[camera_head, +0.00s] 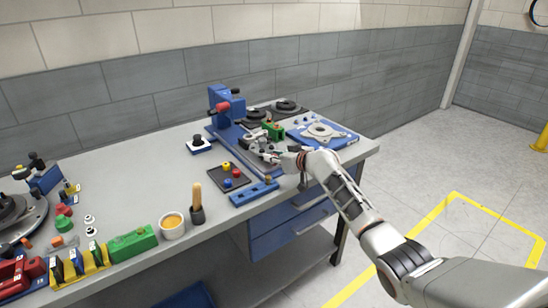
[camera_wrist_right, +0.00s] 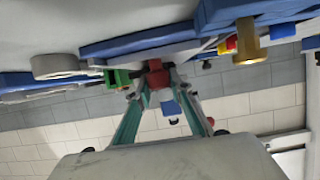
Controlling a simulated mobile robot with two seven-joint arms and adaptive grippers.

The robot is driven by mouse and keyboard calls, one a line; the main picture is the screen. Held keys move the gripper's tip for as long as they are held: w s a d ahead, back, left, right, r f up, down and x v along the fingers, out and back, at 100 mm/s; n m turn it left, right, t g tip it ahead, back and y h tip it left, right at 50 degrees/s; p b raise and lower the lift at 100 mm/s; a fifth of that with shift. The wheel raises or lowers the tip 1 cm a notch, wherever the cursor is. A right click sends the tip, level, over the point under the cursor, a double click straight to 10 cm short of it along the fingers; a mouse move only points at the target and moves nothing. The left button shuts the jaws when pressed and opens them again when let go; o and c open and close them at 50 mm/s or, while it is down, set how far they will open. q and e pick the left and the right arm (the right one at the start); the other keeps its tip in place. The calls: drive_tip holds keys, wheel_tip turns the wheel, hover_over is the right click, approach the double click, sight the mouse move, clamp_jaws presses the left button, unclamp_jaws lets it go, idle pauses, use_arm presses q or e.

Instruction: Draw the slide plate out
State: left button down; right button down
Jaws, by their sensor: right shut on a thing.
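The blue fixture (camera_head: 223,133) stands on the bench, with a blue upright and a red knob at its back end. A long blue plate (camera_wrist_right: 140,46) runs across the right wrist view; I cannot tell for certain whether it is the slide plate. My right gripper (camera_head: 284,155) reaches the front end of the fixture. In the right wrist view its fingers (camera_wrist_right: 157,82) close on a small red block (camera_wrist_right: 158,75) just beside the blue plate's edge. The gripper hides most of this block in the head view. My left gripper is not in view.
A blue tray with a grey flange (camera_head: 320,131) lies right of the fixture.

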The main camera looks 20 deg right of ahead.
drive_tip(key=shift+s+f, duration=0.1)
drive_tip(key=shift+f, duration=0.15)
drive_tip(key=c, duration=1.8)
unclamp_jaws()
drive_tip(key=shift+s+d, duration=0.1)
drive_tip(key=shift+o, duration=0.2)
drive_tip(key=shift+s+r, duration=0.1)
drive_tip(key=shift+r, duration=0.05)
drive_tip(key=shift+s+d+r, duration=0.15)
drive_tip(key=shift+s+r, duration=0.1)
drive_tip(key=shift+s, duration=0.05)
drive_tip(key=v, duration=1.1)
drive_tip(key=shift+f, duration=0.1)
